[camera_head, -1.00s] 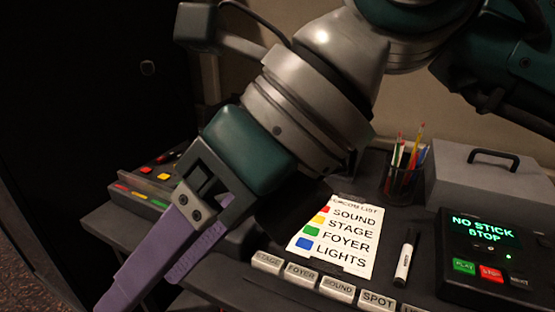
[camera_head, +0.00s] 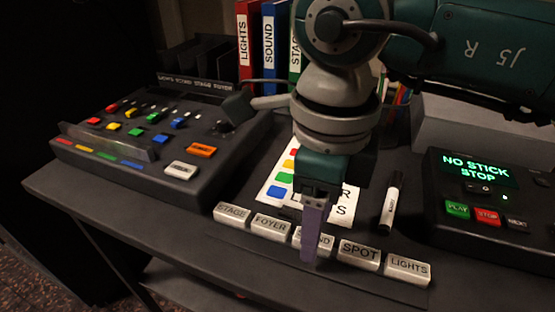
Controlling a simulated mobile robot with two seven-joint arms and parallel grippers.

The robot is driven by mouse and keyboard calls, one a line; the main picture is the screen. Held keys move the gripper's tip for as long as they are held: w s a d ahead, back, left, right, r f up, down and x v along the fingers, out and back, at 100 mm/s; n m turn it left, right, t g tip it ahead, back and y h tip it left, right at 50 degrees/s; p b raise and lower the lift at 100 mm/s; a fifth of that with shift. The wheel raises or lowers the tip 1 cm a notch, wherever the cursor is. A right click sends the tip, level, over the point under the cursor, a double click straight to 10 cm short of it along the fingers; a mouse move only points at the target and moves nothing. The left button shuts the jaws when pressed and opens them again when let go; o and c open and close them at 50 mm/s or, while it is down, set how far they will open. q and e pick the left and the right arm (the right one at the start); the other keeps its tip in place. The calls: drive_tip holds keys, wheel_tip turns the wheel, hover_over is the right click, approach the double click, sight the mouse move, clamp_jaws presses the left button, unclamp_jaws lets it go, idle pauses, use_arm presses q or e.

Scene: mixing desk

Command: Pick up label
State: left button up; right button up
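A row of several white label blocks lies along the front of the desk: STAGE (camera_head: 231,215), FOYER (camera_head: 271,226), SOUND (camera_head: 300,240), SPOT (camera_head: 359,254) and LIGHTS (camera_head: 408,268). My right gripper (camera_head: 311,250) points down in front of the SOUND label and covers its middle. Its purple fingers line up as one, so I cannot tell whether they are open or touch the label. Another white label (camera_head: 181,171) sits on the mixing console at left. My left gripper is not in view.
A colour list sheet (camera_head: 276,188) lies behind the row, partly hidden by my arm. A marker (camera_head: 390,203) lies right of it. The console (camera_head: 155,150) stands left, a NO STICK STOP box (camera_head: 480,200) right, binders (camera_head: 268,45) behind. The desk's front edge is close.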

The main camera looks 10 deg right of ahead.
drive_tip(key=shift+f, duration=0.75)
drive_tip(key=shift+w, duration=0.1)
clamp_jaws()
